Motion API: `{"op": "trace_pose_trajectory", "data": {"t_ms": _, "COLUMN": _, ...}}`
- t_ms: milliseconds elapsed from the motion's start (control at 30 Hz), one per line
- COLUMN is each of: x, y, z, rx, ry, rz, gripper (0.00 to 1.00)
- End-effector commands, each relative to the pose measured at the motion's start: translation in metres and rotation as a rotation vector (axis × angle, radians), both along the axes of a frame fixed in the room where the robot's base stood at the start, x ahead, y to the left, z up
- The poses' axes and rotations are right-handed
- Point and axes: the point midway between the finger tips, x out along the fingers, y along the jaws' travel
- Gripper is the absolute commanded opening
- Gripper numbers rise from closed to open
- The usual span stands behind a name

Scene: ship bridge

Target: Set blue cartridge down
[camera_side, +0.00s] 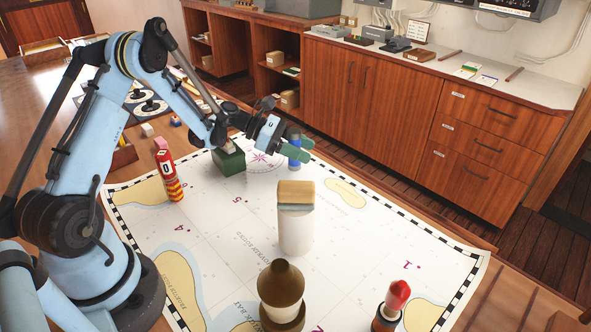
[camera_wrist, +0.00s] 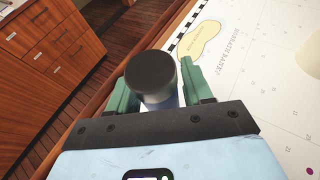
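The blue cartridge (camera_side: 294,158) is an upright cylinder at the far side of the chart in the side view. In the wrist view its dark round cap (camera_wrist: 150,72) sits between my green fingers. My gripper (camera_side: 297,147) is shut on it, with one finger on each side; the wrist view shows the gripper (camera_wrist: 158,90) close against it. The cartridge's lower end is at or just above the chart (camera_side: 235,205); I cannot tell whether it touches. Most of its blue body is hidden in the wrist view.
A green block (camera_side: 229,161) stands just left of my gripper. A red and yellow cylinder (camera_side: 168,176) is further left. A white cylinder with a tan block on top (camera_side: 296,220), a brown turned piece (camera_side: 281,290) and a red-topped piece (camera_side: 392,302) stand nearer. The chart's right side is mostly clear.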

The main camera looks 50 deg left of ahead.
Motion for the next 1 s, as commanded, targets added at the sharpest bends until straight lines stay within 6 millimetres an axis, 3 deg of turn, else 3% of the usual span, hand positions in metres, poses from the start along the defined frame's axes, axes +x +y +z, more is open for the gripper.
{"op": "trace_pose_trajectory", "data": {"t_ms": 100, "x": 0.000, "y": 0.000, "z": 0.000, "rx": 0.000, "ry": 0.000, "rz": 0.000, "gripper": 0.66}}
{"op": "trace_pose_trajectory", "data": {"t_ms": 467, "x": -0.001, "y": 0.001, "z": 0.005, "rx": 0.000, "ry": 0.000, "rz": 0.001, "gripper": 0.66}}
{"op": "trace_pose_trajectory", "data": {"t_ms": 1000, "x": -0.054, "y": 0.075, "z": 0.042, "rx": 0.000, "ry": 0.000, "rz": 0.003, "gripper": 0.66}}
